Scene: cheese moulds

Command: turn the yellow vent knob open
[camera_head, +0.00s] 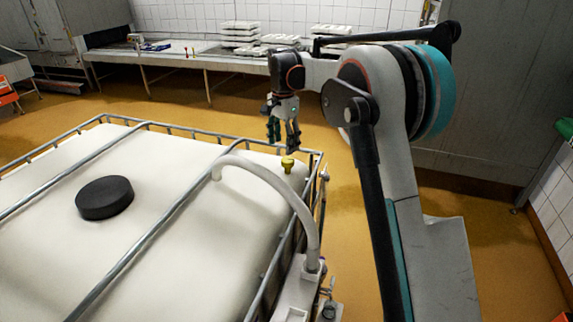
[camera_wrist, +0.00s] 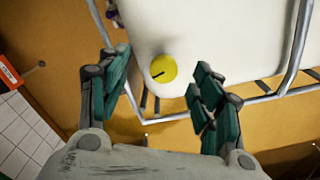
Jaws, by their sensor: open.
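The yellow vent knob (camera_head: 288,164) stands at the far right corner of the top of a white caged tank (camera_head: 150,200). In the wrist view the knob (camera_wrist: 164,68) is a round yellow disc with a short dark mark on its face, and it shows between and beyond my fingers. My gripper (camera_head: 283,142) points down above the knob, a little up and to the left of it in the head view. Its green-padded fingers are open and empty, apart from the knob. In the wrist view my gripper (camera_wrist: 158,100) spreads to both sides of the knob.
A metal rail (camera_head: 200,133) runs round the tank's top. A pale hose (camera_head: 285,188) arches over its right side near the knob. A black lid (camera_head: 104,197) sits on the tank. A long table (camera_head: 180,57) with stacked white moulds (camera_head: 240,32) stands behind.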

